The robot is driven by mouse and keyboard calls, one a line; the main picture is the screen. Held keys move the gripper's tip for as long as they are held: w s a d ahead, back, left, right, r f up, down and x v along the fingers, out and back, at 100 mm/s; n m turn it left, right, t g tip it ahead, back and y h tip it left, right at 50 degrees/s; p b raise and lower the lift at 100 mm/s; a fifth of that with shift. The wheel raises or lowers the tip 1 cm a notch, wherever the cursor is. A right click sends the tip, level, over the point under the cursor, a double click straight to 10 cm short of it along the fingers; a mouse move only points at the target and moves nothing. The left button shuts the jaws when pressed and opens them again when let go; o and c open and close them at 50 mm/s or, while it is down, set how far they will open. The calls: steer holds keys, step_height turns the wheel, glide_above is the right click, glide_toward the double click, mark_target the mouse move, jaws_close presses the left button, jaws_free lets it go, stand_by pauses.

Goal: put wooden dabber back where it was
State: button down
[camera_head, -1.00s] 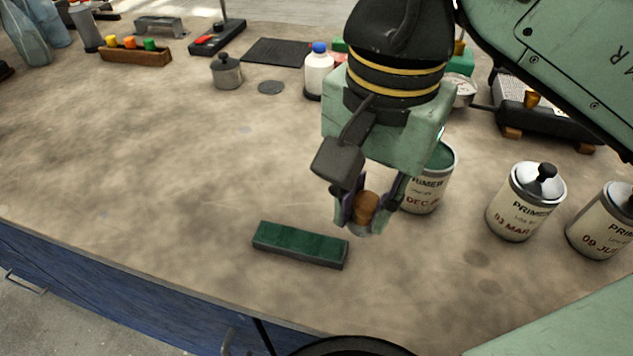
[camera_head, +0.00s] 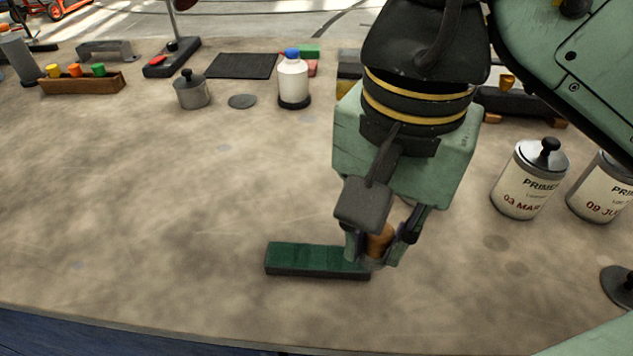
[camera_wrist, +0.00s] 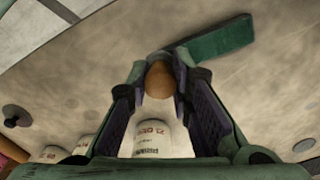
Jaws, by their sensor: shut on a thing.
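My gripper (camera_head: 376,256) is shut on the wooden dabber (camera_head: 381,240), whose brown rounded wood shows between the fingers. Its lower part is hidden in the head view. The gripper is at the right end of a long green-topped block (camera_head: 312,256) lying on the bench; I cannot tell whether they touch. In the wrist view the dabber (camera_wrist: 160,79) sits between both fingers (camera_wrist: 160,95), with the green block (camera_wrist: 222,40) beyond it to the upper right. A labelled primer can (camera_wrist: 162,138) shows between the fingers.
Lidded primer cans (camera_head: 526,180) stand at the right, near a dark disc (camera_head: 618,285). A white bottle with a blue cap (camera_head: 292,78), a lidded metal pot (camera_head: 191,90) and a wooden rack (camera_head: 85,84) stand farther back. The bench left of the green block is clear.

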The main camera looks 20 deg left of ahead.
steer(key=p, duration=0.2)
glide_above(317, 196)
steer(key=shift+s+d+f, duration=0.35)
steer(key=shift+f, duration=0.25)
steer(key=shift+w+a, duration=0.4)
steer(key=shift+w, duration=0.05)
step_height(317, 196, down, 3)
steer(key=shift+r+p, duration=0.1)
steer(key=shift+p, duration=0.2)
steer(key=shift+f, duration=0.45)
steer(key=shift+f, duration=0.15)
steer(key=shift+f+b, duration=0.15)
steer(key=shift+b, duration=0.15)
steer(key=c, duration=1.4)
jaws_free()
steer(key=shift+c, duration=0.2)
